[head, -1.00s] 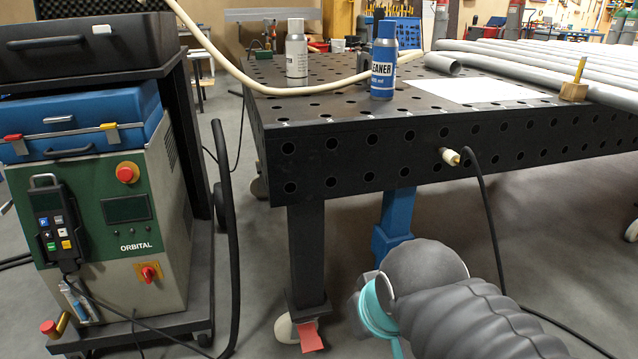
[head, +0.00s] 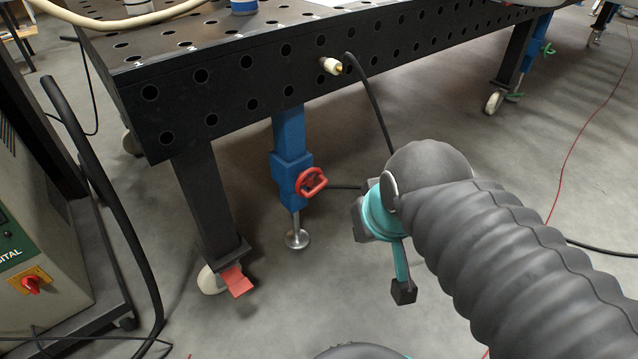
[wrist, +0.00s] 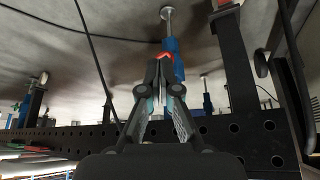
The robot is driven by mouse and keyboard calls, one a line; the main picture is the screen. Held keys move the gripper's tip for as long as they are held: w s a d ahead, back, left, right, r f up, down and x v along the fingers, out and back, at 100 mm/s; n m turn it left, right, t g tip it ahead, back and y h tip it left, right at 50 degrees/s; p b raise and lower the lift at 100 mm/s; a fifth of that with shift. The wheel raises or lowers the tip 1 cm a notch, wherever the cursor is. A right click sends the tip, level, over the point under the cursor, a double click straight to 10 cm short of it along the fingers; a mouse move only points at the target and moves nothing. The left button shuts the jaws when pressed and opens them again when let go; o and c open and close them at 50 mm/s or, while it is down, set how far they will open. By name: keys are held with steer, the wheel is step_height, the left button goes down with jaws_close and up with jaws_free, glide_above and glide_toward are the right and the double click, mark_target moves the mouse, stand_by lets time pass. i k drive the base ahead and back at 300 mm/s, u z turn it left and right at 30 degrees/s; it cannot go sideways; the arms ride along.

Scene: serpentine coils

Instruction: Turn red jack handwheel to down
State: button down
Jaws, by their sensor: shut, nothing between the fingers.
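The red jack handwheel (head: 311,182) is on the right side of the blue jack (head: 291,170) under the black table's front edge. A steel rod and round foot (head: 297,239) reach down from the jack to the floor. In the wrist view, which is upside down, part of the red handwheel (wrist: 164,56) shows just beyond the fingertips, partly hidden by them. The blue jack (wrist: 171,45) shows behind. My gripper (wrist: 158,66) is shut and empty, pointing toward the handwheel. I cannot tell the exact gap.
The black perforated table (head: 215,92) overhangs the jack. Its near leg (head: 205,200) has a caster and a red pedal (head: 237,281). A black cable (head: 372,105) hangs from the table front. The welding cart (head: 60,240) stands at left. Floor is open at right.

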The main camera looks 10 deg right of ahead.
mark_target(303, 178)
steer(key=u, duration=0.55)
steer(key=k, duration=0.6)
steer(key=z, duration=1.3)
steer(key=i, duration=0.5)
steer(key=z, duration=0.05)
